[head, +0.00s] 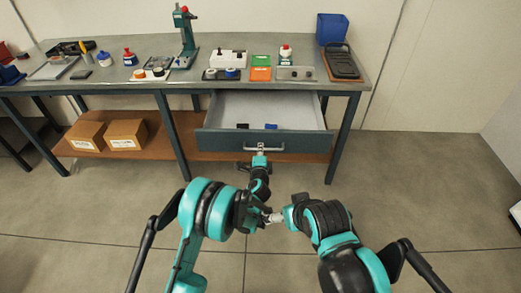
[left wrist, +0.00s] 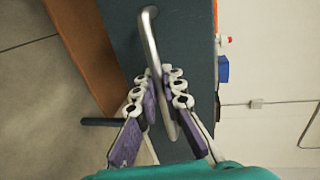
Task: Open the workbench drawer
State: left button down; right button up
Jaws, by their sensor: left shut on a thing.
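The workbench drawer (head: 310,142) is pulled out from under the right part of the workbench (head: 352,86). Its light interior is exposed, with a small dark item (head: 242,126) and a small blue item (head: 271,126) inside. My left gripper (head: 261,154) is at the middle of the drawer front, shut on the silver handle (head: 281,147). In the left wrist view, the handle (left wrist: 149,38) runs between the fingers of the left gripper (left wrist: 162,88), against the dark drawer front (left wrist: 190,45). My right gripper (head: 269,218) is well below the drawer, partly hidden, and its jaws are unclear.
Tools, bottles and trays stand on the bench top, with a green press (head: 187,40) and a blue bin (head: 332,29). Two cardboard boxes (head: 126,134) sit on the lower wooden shelf (head: 158,142). The floor (head: 410,185) right of the drawer is clear.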

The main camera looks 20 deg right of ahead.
pick_arm(q)
jog(key=c, duration=1.9)
grip_release()
jog(key=v, duration=0.7)
jog(key=shift+s, duration=0.2)
jog(key=shift+a, duration=0.2)
